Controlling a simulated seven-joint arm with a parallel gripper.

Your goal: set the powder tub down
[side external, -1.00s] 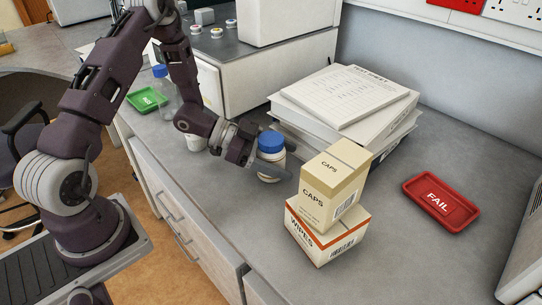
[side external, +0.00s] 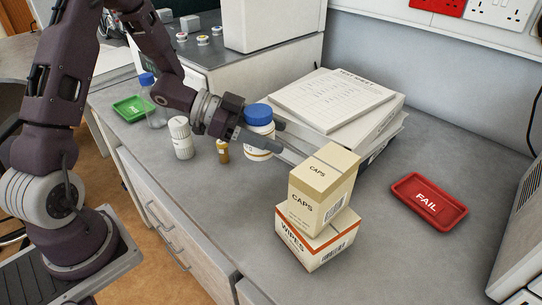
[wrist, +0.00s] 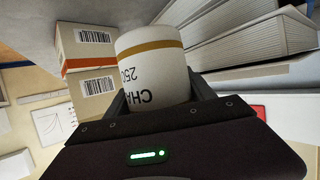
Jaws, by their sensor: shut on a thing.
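The powder tub (side external: 258,133), white with a blue lid and an orange band, is between the fingers of my gripper (side external: 279,136). My gripper is shut on it and holds it upright, seemingly a little above the grey counter (side external: 210,210). In the wrist view the tub (wrist: 152,62) fills the space between the fingers, with part of its printed label showing upside down; its lid is out of that view.
The CAPS box (side external: 320,190) stands on the WIPES box (side external: 315,243), right of the tub. Stacked binders (side external: 345,105) lie behind. A white bottle (side external: 181,140) and a brown vial (side external: 222,151) stand left. A red FAIL tray (side external: 428,200) lies far right. The front counter is clear.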

